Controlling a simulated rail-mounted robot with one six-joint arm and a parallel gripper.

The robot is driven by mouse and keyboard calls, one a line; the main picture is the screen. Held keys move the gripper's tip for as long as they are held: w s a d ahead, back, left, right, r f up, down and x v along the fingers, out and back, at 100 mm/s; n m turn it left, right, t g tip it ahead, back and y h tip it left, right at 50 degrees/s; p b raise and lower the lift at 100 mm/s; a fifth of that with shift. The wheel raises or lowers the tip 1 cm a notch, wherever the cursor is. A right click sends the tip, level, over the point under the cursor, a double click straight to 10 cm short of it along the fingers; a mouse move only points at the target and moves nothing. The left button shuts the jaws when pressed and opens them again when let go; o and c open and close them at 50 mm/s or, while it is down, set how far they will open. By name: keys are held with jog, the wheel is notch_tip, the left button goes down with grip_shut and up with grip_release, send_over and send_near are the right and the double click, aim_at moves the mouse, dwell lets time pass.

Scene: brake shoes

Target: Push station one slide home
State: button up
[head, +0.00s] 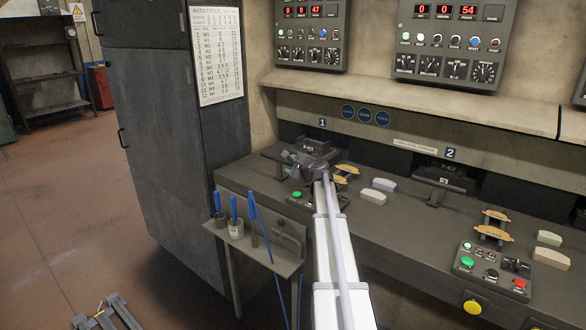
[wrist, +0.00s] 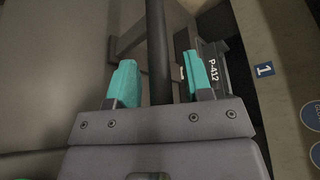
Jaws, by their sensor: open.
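Station one is marked by a blue number plate (head: 323,122), which also shows in the wrist view (wrist: 264,69). Its dark block labelled P-412 (wrist: 214,68) is right of my fingers in the wrist view. My gripper (wrist: 160,82) is open, its two teal fingertips apart. A dark bar (wrist: 158,45), which looks like part of the station one slide, runs between the fingers; I cannot tell whether they touch it. In the head view my gripper (head: 300,167) is over station one and hides much of the slide, so its position is unclear.
Station two's dark slide (head: 437,195) stands to the right. Tan brake shoes (head: 345,172) and pale pads (head: 372,196) lie on the bench right of my gripper. A button box (head: 297,198) is in front. A side shelf (head: 255,245) holds blue-handled tools.

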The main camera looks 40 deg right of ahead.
grip_shut()
dwell(0.4)
